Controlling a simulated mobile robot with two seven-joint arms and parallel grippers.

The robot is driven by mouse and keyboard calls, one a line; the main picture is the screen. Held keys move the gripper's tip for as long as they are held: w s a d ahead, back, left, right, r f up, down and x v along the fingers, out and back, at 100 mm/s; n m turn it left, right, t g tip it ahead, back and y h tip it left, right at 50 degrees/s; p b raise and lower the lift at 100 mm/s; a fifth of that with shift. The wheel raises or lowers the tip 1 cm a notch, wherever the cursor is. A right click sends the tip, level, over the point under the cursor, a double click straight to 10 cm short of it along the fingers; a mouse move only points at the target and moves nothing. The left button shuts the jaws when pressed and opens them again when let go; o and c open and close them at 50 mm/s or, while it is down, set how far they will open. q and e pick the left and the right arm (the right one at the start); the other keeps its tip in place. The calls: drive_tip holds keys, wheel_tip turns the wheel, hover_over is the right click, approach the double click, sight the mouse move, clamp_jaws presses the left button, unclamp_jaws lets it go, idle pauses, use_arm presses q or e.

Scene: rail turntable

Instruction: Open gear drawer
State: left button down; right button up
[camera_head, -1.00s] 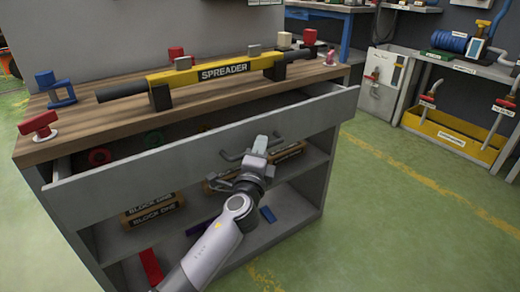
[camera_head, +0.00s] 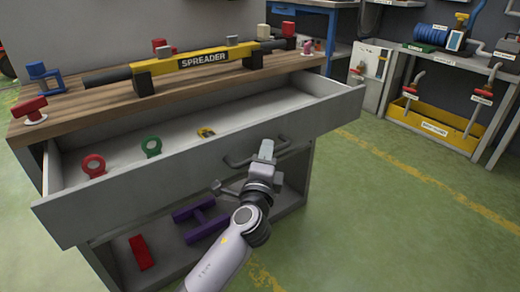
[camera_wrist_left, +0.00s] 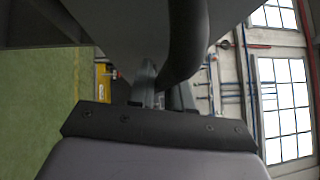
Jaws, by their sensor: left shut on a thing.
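The gear drawer (camera_head: 200,178) is pulled well out from under the wooden bench top. Inside it lie a red ring-shaped part (camera_head: 93,165), a green one (camera_head: 151,146) and a yellow one (camera_head: 206,132). My left gripper (camera_head: 266,150) is at the drawer's front, shut on the bar handle (camera_head: 238,161). In the left wrist view the dark handle bar (camera_wrist_left: 186,45) runs close between the fingers, and the drawer front fills the upper part. My right gripper shows in neither view.
The bench top (camera_head: 110,103) carries a yellow spreader beam (camera_head: 203,59), a blue part (camera_head: 45,77) and a red part (camera_head: 29,107). Purple (camera_head: 200,218) and red (camera_head: 140,252) pieces lie on the lower shelf. Green floor (camera_head: 400,200) is free at right.

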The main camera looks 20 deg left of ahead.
use_arm(q)
drive_tip(key=shift+s+d, duration=0.65)
drive_tip(key=shift+d, duration=0.15)
drive_tip(key=c, duration=1.2)
unclamp_jaws()
drive_tip(key=shift+o, duration=0.2)
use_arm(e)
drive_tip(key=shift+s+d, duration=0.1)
